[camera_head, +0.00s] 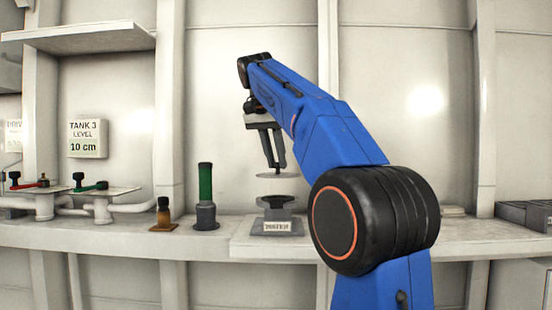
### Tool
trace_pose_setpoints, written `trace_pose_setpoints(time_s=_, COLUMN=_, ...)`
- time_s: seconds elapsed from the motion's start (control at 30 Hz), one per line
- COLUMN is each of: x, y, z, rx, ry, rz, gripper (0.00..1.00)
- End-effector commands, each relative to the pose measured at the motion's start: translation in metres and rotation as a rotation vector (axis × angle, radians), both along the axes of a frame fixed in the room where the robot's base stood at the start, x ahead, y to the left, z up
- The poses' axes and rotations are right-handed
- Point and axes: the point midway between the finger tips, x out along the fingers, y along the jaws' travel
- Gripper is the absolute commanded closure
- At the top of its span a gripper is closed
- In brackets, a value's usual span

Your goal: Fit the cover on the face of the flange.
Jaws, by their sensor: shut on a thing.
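My gripper (277,166) points down near the middle of the view and is shut on the cover (264,176). The cover is a thin grey disc, seen almost edge-on and roughly level. Below it, a dark round-topped flange (278,201) stands on a grey base with a white label too small to read. The cover is above the flange, with a visible gap between them. The exact grip of the fingers on the cover is too small to make out.
The flange stands on a raised pale shelf (255,244). To its left are a green-topped cylinder (205,184) and a small amber bottle (163,213). Farther left are pipes and valves with red and green handles (91,186) under a "TANK 3 LEVEL 10 cm" sign (87,138). Grey bins (525,214) stand far right.

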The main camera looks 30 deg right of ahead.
Motion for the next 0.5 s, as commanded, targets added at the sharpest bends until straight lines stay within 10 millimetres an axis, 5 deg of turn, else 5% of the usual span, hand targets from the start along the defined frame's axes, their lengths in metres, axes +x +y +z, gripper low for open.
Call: trace_pose_setpoints(time_s=0.5, x=-0.001, y=0.0, z=-0.038, rx=0.0, ry=0.001, rz=0.0, gripper=1.0)
